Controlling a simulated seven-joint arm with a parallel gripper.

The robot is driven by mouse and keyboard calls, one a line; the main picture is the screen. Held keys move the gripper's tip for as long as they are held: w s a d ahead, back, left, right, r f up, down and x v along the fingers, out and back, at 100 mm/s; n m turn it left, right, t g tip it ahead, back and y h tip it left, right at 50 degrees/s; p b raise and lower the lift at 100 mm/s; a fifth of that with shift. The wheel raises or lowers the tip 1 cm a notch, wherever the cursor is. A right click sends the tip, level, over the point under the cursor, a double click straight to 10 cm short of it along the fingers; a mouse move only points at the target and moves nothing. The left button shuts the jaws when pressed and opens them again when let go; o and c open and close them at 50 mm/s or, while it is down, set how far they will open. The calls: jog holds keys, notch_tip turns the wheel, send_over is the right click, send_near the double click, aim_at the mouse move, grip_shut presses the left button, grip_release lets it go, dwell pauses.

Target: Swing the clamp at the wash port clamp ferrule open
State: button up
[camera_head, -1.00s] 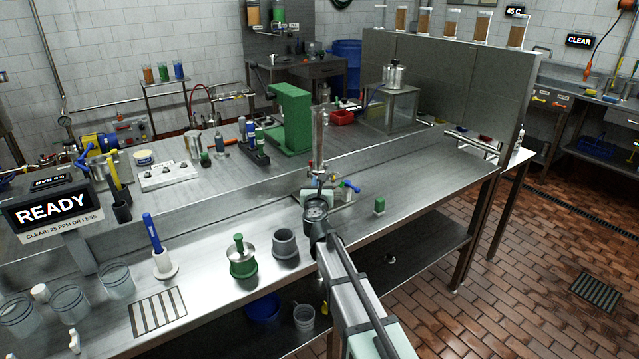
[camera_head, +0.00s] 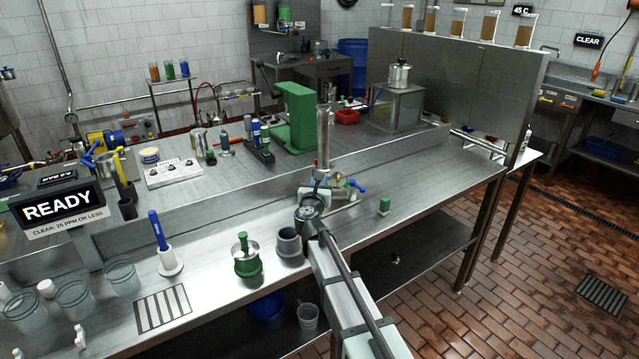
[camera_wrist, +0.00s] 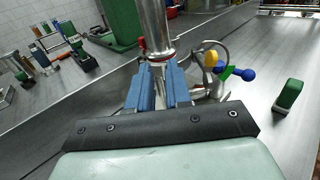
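A tall steel and glass column (camera_head: 323,140) stands on the bench; its steel lower end (camera_wrist: 156,28) shows in the wrist view. My gripper (camera_wrist: 159,78) has two blue fingers, spread apart at the foot of this column. Shiny metal shows in the gap between them; I cannot tell whether they touch it. In the head view my gripper (camera_head: 320,182) is partly hidden by my own wrist. A small red part (camera_wrist: 142,43) shows beside the column's end. The clamp and ferrule are not clearly made out, being behind the fingers. A blue-handled valve (camera_wrist: 240,73) is just right of the fingers.
A yellow knob (camera_wrist: 210,58) and curved metal fitting (camera_wrist: 222,50) sit close to the right finger. A green block (camera_head: 384,205) stands farther right. A grey cup (camera_head: 289,242) and green-based pot (camera_head: 246,256) stand in front left. The bench's right end is clear.

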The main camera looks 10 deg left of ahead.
jog(key=shift+o, duration=1.3)
jog(key=shift+s, duration=0.15)
jog(key=s, duration=1.3)
jog(key=shift+s+d, duration=0.3)
jog(key=shift+d, duration=0.1)
jog(key=shift+d, duration=0.1)
